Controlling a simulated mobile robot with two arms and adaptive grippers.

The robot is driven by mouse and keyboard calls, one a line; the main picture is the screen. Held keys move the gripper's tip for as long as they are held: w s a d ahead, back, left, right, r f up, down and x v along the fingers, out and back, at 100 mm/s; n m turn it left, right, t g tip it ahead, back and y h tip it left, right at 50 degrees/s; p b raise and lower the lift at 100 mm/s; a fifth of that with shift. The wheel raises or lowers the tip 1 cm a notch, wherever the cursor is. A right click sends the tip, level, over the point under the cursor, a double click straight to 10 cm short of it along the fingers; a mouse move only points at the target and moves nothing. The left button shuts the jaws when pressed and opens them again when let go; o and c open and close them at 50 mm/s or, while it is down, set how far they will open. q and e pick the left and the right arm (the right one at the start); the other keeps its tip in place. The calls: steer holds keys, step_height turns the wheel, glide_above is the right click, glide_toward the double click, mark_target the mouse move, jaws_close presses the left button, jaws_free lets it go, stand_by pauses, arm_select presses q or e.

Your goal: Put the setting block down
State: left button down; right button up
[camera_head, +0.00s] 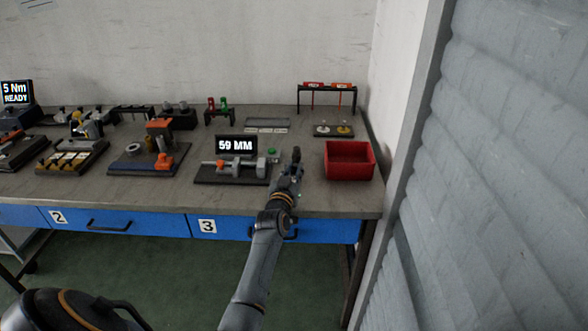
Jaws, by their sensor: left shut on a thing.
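My left gripper (296,160) is over the right part of the workbench, between the fixture with the 59 MM display (236,145) and the red bin (349,160). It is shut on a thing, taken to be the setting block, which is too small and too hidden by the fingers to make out. I cannot tell whether the block touches the bench top. My right gripper is not in view.
The grey bench top (310,195) is bare in front of the bin. A small dark tray with round pieces (333,130) and a rack with red and orange tags (327,86) stand behind. Several fixtures fill the left side. A grey corrugated wall (510,170) rises at right.

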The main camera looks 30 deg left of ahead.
arm_select(q)
steer(key=shift+f, duration=0.15)
steer(key=c, duration=1.2)
jaws_free()
steer(key=shift+f+b, duration=0.1)
steer(key=shift+b, duration=0.2)
steer(key=v, duration=1.4)
steer(key=shift+w+d+f, duration=0.1)
steer(key=shift+w+d, duration=0.05)
